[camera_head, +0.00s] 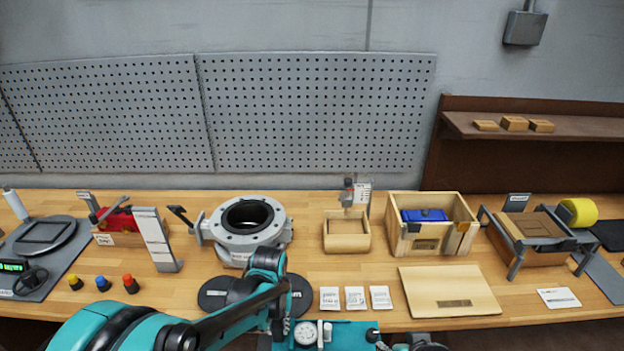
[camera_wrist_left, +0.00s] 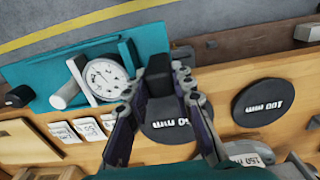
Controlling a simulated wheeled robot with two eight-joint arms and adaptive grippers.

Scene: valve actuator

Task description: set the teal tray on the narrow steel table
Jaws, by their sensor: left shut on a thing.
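The teal tray (camera_head: 348,334) shows at the bottom edge of the head view, just off the bench's front edge. It carries a round white dial gauge (camera_head: 306,333), a white cylinder (camera_head: 325,333) and a black piece (camera_head: 373,335). In the left wrist view the tray (camera_wrist_left: 40,65) is beside the bench, over the floor. A grey and teal part at the bottom edge may be my right gripper (camera_head: 424,344), mostly cut off. I cannot make out the narrow steel table.
The wooden bench (camera_head: 350,275) holds a flanged valve body (camera_head: 247,222), small wooden box (camera_head: 346,236), wooden crate (camera_head: 432,225), flat board (camera_head: 449,291) and cards (camera_head: 355,298). Black discs (camera_wrist_left: 265,100) lie near my left gripper. Floor with a yellow stripe (camera_wrist_left: 80,18) is open beyond the tray.

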